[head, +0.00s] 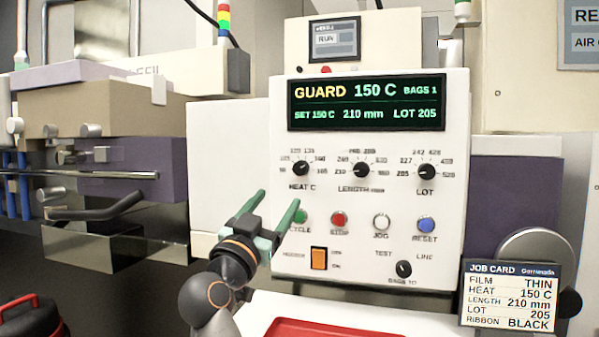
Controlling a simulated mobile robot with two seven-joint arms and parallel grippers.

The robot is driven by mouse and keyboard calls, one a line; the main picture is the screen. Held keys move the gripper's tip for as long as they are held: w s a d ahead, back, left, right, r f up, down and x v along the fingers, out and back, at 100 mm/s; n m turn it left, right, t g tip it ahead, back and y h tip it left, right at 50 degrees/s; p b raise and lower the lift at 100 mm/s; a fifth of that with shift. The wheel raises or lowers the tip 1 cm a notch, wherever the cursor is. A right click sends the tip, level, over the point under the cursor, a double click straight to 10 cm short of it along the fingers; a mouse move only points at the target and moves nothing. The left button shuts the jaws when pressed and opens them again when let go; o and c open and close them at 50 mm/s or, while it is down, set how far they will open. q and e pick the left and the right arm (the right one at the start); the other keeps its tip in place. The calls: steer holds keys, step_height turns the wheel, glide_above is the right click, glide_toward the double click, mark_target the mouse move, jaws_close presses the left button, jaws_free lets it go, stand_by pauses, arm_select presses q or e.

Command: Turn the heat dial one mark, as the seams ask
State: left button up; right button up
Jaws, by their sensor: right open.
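The heat dial (301,168) is a black knob labelled HEAT C at the upper left of the white control panel (360,262). The fine setting of its pointer is too small to tell. The dark display (366,102) above reads GUARD, 150 C, BAGS 1, SET 150 C, 210 mm, LOT 205. My right gripper (278,201) has two green fingers spread apart and empty. It is in front of the panel, below and left of the heat dial, and partly covers the CYCLE button area. My left gripper is not in view. No bag seams show clearly.
The length dial (361,170) and lot dial (426,172) sit right of the heat dial. Below are a red STOP button (339,219), a blue RESET button (425,225) and an orange switch (318,258). A job card (509,296) reads THIN, 150 C. A red tray (330,328) lies below.

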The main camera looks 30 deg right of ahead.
mark_target(299, 170)
steer(key=p+x, duration=0.7)
steer(key=x, duration=0.4)
steer(key=shift+r, duration=0.15)
steer(key=shift+w+d+p, duration=0.1)
steer(key=shift+d+p, duration=0.1)
steer(key=shift+p, duration=0.15)
steer(key=shift+w+d, duration=0.1)
steer(key=shift+d, duration=0.05)
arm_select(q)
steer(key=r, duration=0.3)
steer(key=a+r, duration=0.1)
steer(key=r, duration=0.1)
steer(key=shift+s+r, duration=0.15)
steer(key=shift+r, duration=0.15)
arm_select(e)
jaws_close()
